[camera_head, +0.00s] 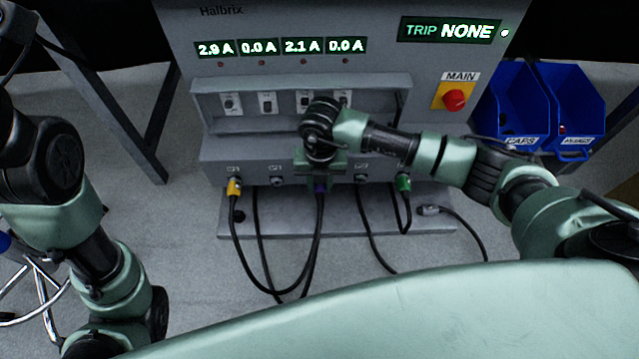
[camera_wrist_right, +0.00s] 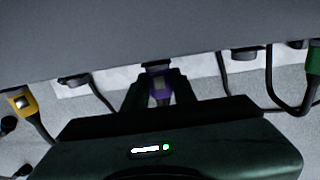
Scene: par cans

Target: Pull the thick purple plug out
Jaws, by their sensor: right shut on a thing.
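The purple plug (camera_wrist_right: 160,88) sits at a socket under the front of the grey power panel (camera_head: 225,155), its cable hanging down. My right gripper (camera_wrist_right: 160,92) is shut on it, with one finger on each side. In the head view the purple plug (camera_head: 320,187) shows only a little below my right gripper (camera_head: 320,172), which hides the socket. Whether the plug is fully seated cannot be told. My left arm comes in at the left of the head view, but its gripper is out of view.
A yellow plug (camera_head: 234,187) is at the left socket and a green plug (camera_head: 404,184) at the right. A loose grey connector (camera_head: 428,210) lies on the base ledge. A red main knob (camera_head: 454,100) and blue bins (camera_head: 515,105) are at the right. Several black cables hang below.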

